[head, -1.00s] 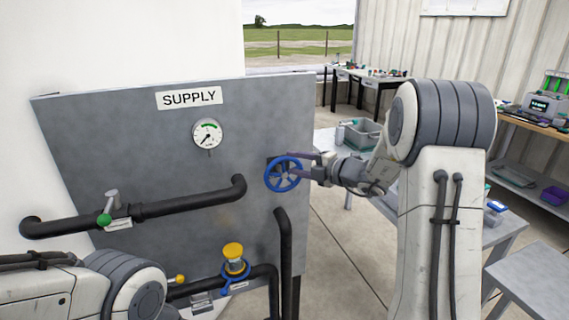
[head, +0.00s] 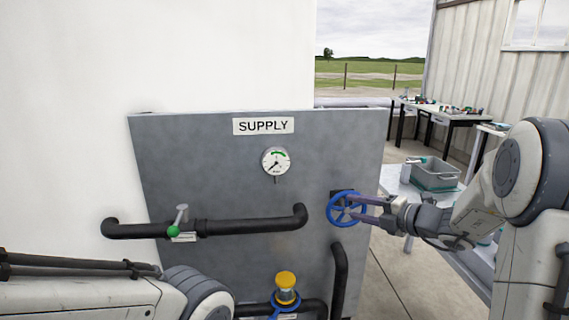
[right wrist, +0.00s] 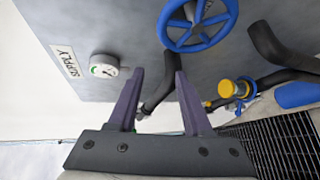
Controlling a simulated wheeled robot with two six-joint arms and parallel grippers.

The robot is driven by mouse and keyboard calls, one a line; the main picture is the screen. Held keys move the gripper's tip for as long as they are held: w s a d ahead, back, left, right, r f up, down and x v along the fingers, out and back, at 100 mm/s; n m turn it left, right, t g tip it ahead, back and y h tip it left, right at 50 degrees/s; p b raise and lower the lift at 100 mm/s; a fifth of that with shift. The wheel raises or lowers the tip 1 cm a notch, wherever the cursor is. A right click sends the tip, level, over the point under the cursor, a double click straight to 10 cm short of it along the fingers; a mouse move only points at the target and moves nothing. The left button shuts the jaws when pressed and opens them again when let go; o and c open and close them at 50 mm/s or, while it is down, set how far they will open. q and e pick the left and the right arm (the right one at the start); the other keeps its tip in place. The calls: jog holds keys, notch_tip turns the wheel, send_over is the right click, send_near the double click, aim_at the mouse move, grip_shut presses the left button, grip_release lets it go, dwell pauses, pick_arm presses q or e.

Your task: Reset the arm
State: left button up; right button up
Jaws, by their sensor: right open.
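My right gripper (head: 358,207) is open and empty, its two purple fingers overlapping the blue handwheel (head: 347,209) on the grey SUPPLY panel (head: 222,165) in the head view. In the right wrist view the gripper (right wrist: 160,73) has a clear gap between its fingers. The handwheel (right wrist: 197,22) there lies beyond the fingertips, up and to the right, not between them. Whether a finger touches its rim I cannot tell. My left arm shows at the lower left of the head view; its gripper is out of view.
The panel carries a gauge (head: 276,161), a dark pipe (head: 245,226) with a green-tipped lever (head: 178,221), and a yellow-capped valve (head: 286,282) below. A table with a grey tote (head: 434,176) stands behind my right arm. A metal grating (right wrist: 278,145) shows in the wrist view.

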jog(key=s+a+f+n+g+p, duration=0.15)
jog(key=s+a+n+g, duration=0.45)
jog(key=s+a+n, duration=0.6)
jog(key=s+a+f+n+g, duration=0.2)
jog(key=s+a+n+g, duration=0.4)
jog(key=s+a+n, duration=0.55)
jog(key=s+d+f+n+h, duration=0.1)
jog(key=s+n, duration=0.3)
jog(key=n, duration=0.5)
jog(key=s+d+f+n+h+p, duration=0.1)
jog(key=s+n+h, duration=0.3)
jog(key=n, duration=0.6)
jog(key=s+d+f+n+h, duration=0.1)
jog(key=s+d+n+h, duration=0.1)
jog(key=n, duration=0.8)
jog(key=shift+s+d+h, duration=0.3)
jog(key=shift+s+d, duration=0.25)
jog(key=shift+s, duration=0.7)
